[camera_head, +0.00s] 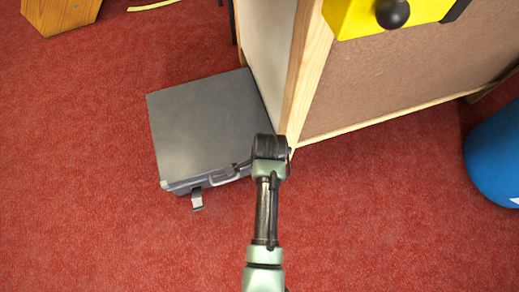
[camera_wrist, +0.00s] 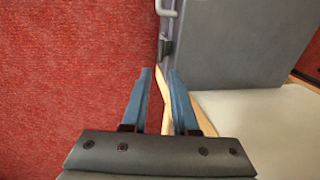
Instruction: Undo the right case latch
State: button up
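A grey case (camera_head: 205,125) lies flat on the carpet in the head view, with its handle (camera_head: 224,178) on the near side. The left latch (camera_head: 197,199) sticks out and down from that side. In the wrist view, the case (camera_wrist: 240,40) fills the upper right, with the handle (camera_wrist: 166,8) at the top. The right latch (camera_wrist: 166,48) appears as a dark piece on the case's edge, just beyond the fingertips. My gripper (camera_wrist: 160,72) is open, with a gap between its blue fingers and nothing held. In the head view, my wrist covers the case's near right corner.
A wood-framed panel (camera_head: 303,70) stands close against the case's right side. A yellow object with a black knob (camera_head: 392,12) is above it. A blue rounded object (camera_head: 496,150) stands at the far right. Red carpet (camera_head: 75,180) is clear to the left and in front.

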jog(key=f+b, duration=0.2)
jog(key=f, duration=0.1)
jog(key=w+f+b, duration=0.1)
jog(key=f+b, duration=0.1)
jog(key=f, duration=0.1)
jog(key=w+f+b, duration=0.1)
jog(key=f+b, duration=0.1)
jog(key=f, duration=0.1)
jog(key=shift+a, duration=0.3)
jog(key=shift+c, duration=0.3)
grip_shut()
jog(key=shift+s, duration=0.1)
dwell(0.7)
